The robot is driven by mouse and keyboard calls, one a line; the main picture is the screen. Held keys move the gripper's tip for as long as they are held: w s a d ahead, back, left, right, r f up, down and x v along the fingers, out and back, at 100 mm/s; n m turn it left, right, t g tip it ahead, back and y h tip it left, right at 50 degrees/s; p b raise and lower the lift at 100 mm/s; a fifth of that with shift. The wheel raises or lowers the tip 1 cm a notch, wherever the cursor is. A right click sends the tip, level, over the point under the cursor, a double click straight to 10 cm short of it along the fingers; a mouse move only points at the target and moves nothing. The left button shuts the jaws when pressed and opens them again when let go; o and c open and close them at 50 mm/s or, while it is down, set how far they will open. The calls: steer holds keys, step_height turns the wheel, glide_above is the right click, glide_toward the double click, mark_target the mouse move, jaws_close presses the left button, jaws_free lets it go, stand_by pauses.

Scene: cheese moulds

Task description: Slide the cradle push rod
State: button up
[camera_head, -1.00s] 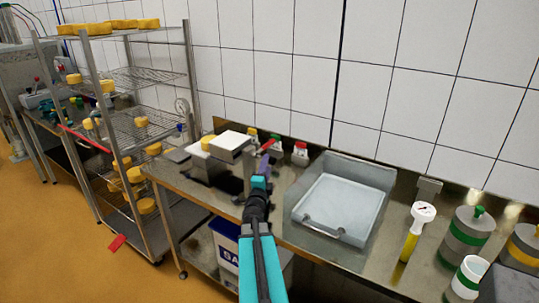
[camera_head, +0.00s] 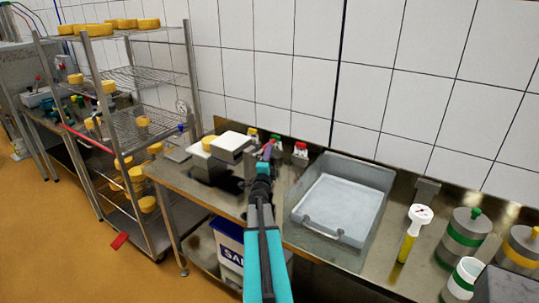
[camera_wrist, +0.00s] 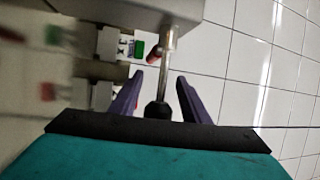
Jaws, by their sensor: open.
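The push rod (camera_wrist: 167,62) shows in the wrist view as a thin metal rod with a black knob (camera_wrist: 158,109) at its near end. It comes out of a grey block (camera_wrist: 120,10) at the top of that view. My gripper (camera_wrist: 158,90) is open, with one purple finger on each side of the rod and knob. Gaps show between fingers and rod. In the head view my gripper (camera_head: 267,152) is over the bench, right of a pale block-shaped device (camera_head: 232,142) beside a yellow cheese (camera_head: 208,144). The rod cannot be made out there.
A grey tray (camera_head: 382,178) stands on the steel bench right of my arm. Small bottles with red (camera_head: 300,148) and other caps stand near the wall. A gauge on a yellow handle (camera_head: 408,242) and canisters (camera_head: 465,235) are farther right. A cheese rack (camera_head: 190,75) stands left.

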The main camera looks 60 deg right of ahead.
steer(key=shift+d, duration=0.15)
steer(key=shift+c, duration=0.2)
jaws_close()
